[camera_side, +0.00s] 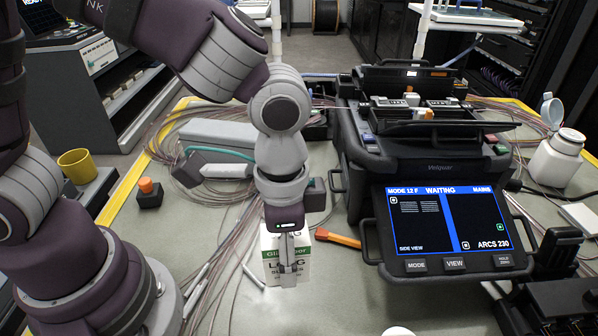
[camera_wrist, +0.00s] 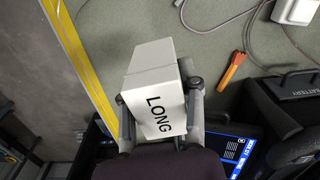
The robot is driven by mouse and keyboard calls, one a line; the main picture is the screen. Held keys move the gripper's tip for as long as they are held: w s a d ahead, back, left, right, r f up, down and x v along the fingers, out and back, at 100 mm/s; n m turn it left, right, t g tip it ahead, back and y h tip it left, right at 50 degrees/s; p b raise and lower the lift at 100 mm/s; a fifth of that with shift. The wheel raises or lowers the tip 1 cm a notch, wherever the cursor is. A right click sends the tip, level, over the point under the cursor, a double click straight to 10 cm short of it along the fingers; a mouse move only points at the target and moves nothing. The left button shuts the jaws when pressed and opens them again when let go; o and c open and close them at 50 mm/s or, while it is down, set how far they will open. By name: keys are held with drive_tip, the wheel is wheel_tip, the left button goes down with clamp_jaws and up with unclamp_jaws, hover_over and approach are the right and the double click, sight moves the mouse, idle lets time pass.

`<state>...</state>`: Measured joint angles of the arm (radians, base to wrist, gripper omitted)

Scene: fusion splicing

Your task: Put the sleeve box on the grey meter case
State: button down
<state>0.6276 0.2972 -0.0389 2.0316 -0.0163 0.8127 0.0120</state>
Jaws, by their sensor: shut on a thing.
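The sleeve box (camera_side: 272,262) is a white carton with a green band and the word LONG, at the lower middle of the side view. My gripper (camera_side: 287,268) points down and is shut on it, one finger showing across its near face. In the wrist view, the box (camera_wrist: 152,72) sits between the fingers of my gripper (camera_wrist: 160,95). I cannot tell whether its bottom touches the bench. A grey case (camera_side: 222,133), which looks like the meter case, lies behind and left of my gripper in the side view. Its right end is hidden behind my arm.
The black fusion splicer (camera_side: 415,150) with its lit screen (camera_side: 440,218) stands right of my gripper. An orange-handled tool (camera_side: 338,239) lies between. Loose fibres, pens (camera_side: 197,277) and a small block with an orange top (camera_side: 148,190) lie left. A yellow mug (camera_side: 76,166) stands far left.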

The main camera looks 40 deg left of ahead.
drive_tip(key=s+a+r+n, duration=0.1)
drive_tip(key=a+r+n, duration=0.2)
drive_tip(key=a+n, duration=0.7)
drive_tip(key=s+a+r+n, duration=0.15)
drive_tip(key=a+n, duration=0.55)
drive_tip(key=a, duration=0.7)
hover_over(221, 136)
drive_tip(key=shift+s+f, duration=0.1)
drive_tip(key=shift+f, duration=2.15)
drive_tip(key=shift+f, duration=0.1)
drive_tip(key=c, duration=0.7)
unclamp_jaws()
